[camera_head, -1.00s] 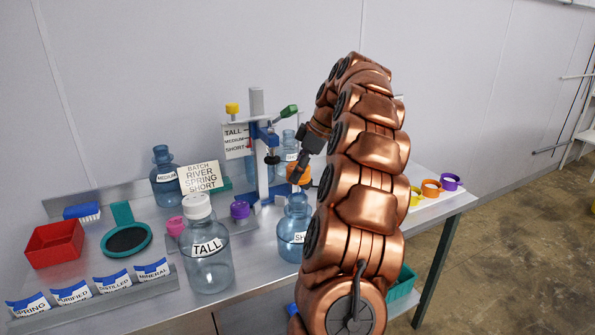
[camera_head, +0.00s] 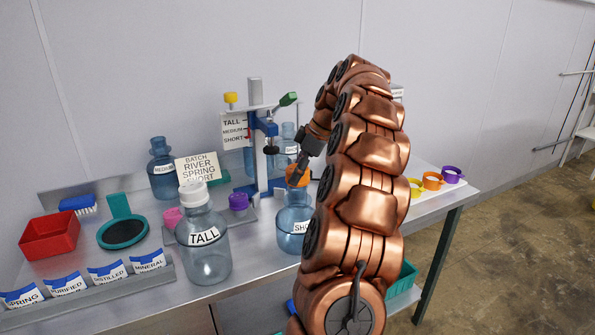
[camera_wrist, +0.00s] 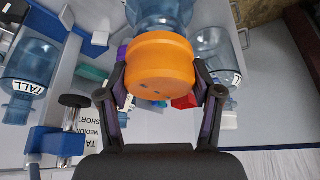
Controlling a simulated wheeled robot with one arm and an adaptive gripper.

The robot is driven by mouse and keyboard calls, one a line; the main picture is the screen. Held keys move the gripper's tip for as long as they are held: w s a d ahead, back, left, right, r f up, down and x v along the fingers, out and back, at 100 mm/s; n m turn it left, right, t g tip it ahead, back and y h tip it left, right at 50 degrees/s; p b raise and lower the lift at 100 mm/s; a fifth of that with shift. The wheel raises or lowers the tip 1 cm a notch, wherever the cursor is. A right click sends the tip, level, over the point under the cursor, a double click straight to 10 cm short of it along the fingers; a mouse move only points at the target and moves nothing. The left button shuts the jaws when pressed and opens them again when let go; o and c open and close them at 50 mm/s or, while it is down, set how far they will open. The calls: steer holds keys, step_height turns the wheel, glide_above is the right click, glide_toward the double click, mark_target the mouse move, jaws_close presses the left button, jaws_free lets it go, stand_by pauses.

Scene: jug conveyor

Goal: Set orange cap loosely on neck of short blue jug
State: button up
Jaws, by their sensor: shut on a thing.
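My gripper (camera_wrist: 165,88) is shut on the orange cap (camera_wrist: 162,62), with one finger on each side of it in the wrist view. In the head view the orange cap (camera_head: 297,177) is at the neck of the short blue jug (camera_head: 293,228), directly over it or just at its top. I cannot tell whether the cap touches the neck. The jug stands upright on the bench, its label partly hidden by my arm. In the wrist view a blue jug body (camera_wrist: 160,12) shows behind the cap, which hides its neck.
A clear TALL jug (camera_head: 205,250) with a white cap stands left of the short jug. A blue press stand (camera_head: 262,155) is close behind. Pink (camera_head: 172,218) and purple (camera_head: 238,201) caps sit nearby. A red tray (camera_head: 50,236) is at the left; colored rings (camera_head: 432,181) lie at the right.

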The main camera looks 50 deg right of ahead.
steer(key=shift+f+b, duration=1.65)
steer(key=shift+f, duration=0.15)
steer(key=o, duration=0.8)
steer(key=shift+o, duration=0.2)
steer(key=shift+o, duration=0.6)
steer(key=shift+r, duration=0.1)
